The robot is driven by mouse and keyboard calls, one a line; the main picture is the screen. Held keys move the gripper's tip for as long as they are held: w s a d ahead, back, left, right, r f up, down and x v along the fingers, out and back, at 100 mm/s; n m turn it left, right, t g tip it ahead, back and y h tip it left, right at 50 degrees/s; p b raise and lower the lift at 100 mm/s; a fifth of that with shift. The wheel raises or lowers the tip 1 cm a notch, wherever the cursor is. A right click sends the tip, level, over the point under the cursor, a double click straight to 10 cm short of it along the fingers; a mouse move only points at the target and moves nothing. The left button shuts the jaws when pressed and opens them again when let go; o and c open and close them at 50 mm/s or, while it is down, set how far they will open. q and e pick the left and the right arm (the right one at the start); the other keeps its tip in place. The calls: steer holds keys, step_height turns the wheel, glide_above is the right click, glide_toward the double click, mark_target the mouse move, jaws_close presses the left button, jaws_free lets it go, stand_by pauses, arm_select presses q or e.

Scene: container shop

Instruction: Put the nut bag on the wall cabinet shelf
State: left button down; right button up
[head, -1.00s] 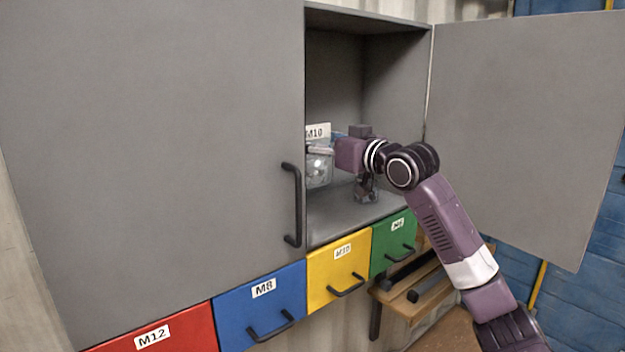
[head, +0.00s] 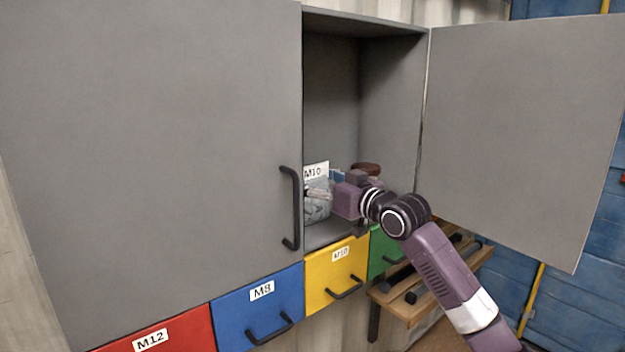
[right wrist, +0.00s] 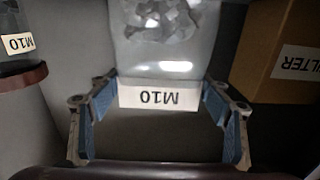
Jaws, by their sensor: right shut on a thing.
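The nut bag is a clear bag of grey pieces (head: 317,205) with a white M10 label, inside the open right part of the grey wall cabinet (head: 375,75). It also shows in the right wrist view (right wrist: 168,45), label upside down. My right gripper (head: 328,184) is shut on the bag near its label; its fingers flank the label in the right wrist view (right wrist: 160,92). The bag is low, just over the shelf floor (head: 325,236); I cannot tell whether it touches. The cabinet's left door partly hides it. My left gripper is not in view.
The right door (head: 520,130) stands open; the left door (head: 150,150) is shut. A reddish-brown item (head: 367,168) is behind my gripper. The right wrist view shows a FILTER box (right wrist: 280,60) and another M10 container (right wrist: 20,55). Coloured drawers (head: 258,305) line the cabinet's underside.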

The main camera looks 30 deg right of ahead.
steer(key=o, duration=1.7)
steer(key=shift+o, duration=0.5)
steer(key=shift+s+f, duration=0.1)
steer(key=shift+s, duration=0.15)
steer(key=s+d+b, duration=0.1)
steer(key=s+b, duration=0.3)
steer(key=s, duration=0.7)
steer(key=shift+s+b, duration=0.25)
steer(key=shift+b, duration=0.1)
